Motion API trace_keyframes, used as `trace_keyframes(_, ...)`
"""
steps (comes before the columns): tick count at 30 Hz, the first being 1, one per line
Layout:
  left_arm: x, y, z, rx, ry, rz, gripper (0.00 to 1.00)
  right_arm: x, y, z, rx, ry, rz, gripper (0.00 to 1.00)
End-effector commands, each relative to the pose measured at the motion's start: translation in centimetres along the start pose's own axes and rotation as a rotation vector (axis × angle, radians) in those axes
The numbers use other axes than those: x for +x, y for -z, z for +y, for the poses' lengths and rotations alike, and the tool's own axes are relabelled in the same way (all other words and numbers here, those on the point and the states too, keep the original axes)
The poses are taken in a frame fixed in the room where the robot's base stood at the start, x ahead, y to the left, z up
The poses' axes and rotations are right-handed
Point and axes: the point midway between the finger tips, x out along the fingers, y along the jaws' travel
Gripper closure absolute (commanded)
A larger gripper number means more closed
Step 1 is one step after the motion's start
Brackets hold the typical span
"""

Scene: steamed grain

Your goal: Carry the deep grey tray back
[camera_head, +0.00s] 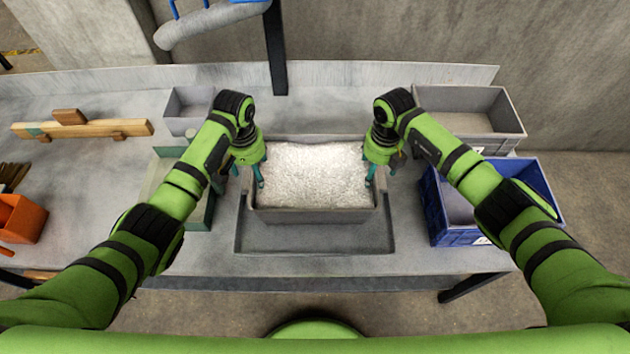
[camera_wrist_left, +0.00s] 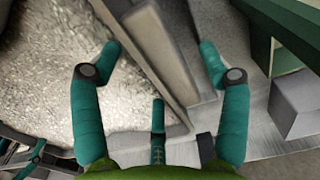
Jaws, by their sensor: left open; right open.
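The deep grey tray (camera_head: 315,215) is full of white grain (camera_head: 312,174) and sits on the bench, over a shallow grey recess (camera_head: 315,240). My left gripper (camera_head: 249,178) is at the tray's left side, open. In the left wrist view, the fingers of my left gripper (camera_wrist_left: 160,65) stand apart on either side of the tray's side wall (camera_wrist_left: 160,50), with grain on one side; contact cannot be told. My right gripper (camera_head: 381,178) is at the tray's right side, open, one finger on the grain side. Its other finger is partly hidden by the arm.
A blue crate (camera_head: 455,237) and a grey bin (camera_head: 465,97) stand to the right. A small grey bin (camera_head: 180,112) and a green container (camera_head: 201,215) stand to the left. Wooden pieces (camera_head: 90,129) and an orange bin (camera_head: 22,218) lie further left. A dark post (camera_head: 276,50) rises behind.

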Motion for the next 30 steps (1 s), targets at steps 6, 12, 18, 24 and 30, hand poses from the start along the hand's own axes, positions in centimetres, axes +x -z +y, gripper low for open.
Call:
trace_keyframes(6,0.0,0.0,0.0,0.000,0.000,0.000,0.88,0.0,0.0,0.0,0.000,0.000,0.001,0.88)
trace_keyframes(12,0.0,0.0,0.0,-0.001,0.000,-0.001,1.00,0.0,0.0,0.0,0.000,0.001,0.001,1.00)
trace_keyframes(18,-0.5,0.2,0.1,-0.001,-0.003,0.007,1.00,-0.5,-0.2,0.1,0.000,-0.003,-0.005,1.00)
trace_keyframes(24,-1.1,0.2,0.1,-0.001,-0.003,0.007,1.00,-1.1,-0.2,0.1,0.000,-0.003,-0.005,1.00)
trace_keyframes(30,-2.6,0.3,0.1,-0.001,-0.003,0.008,1.00,-2.6,-0.2,0.1,0.000,-0.002,-0.005,1.00)
